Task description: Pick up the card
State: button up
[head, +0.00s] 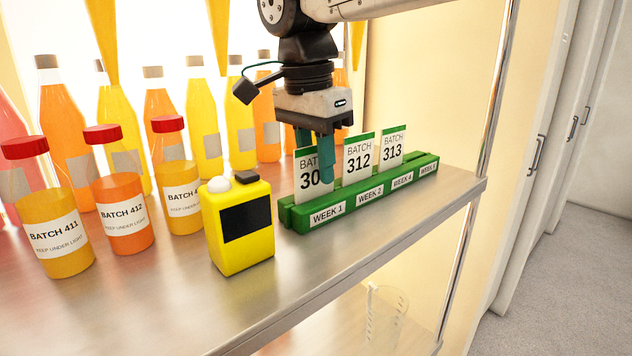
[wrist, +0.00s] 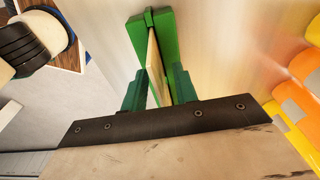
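A white card (head: 309,182) with a green top edge reads "BATCH 30", its last digit hidden by a finger. It stands upright in the Week 1 end of the green holder (head: 372,191). My gripper (head: 316,150) points down over this card, with one teal finger in front of it and one behind. In the wrist view the card (wrist: 153,68) shows edge-on between the two fingers (wrist: 155,92), which stand apart and look open. Cards 312 (head: 358,158) and 313 (head: 392,152) stand farther right in the holder.
A yellow device (head: 238,227) with a dark screen stands just left of the holder. Red-capped jars (head: 122,213) and several juice bottles (head: 110,130) fill the left and back. The shelf's front edge and a metal post (head: 497,90) bound the right.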

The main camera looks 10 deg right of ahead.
grip_shut()
jog(key=shift+r, duration=0.15)
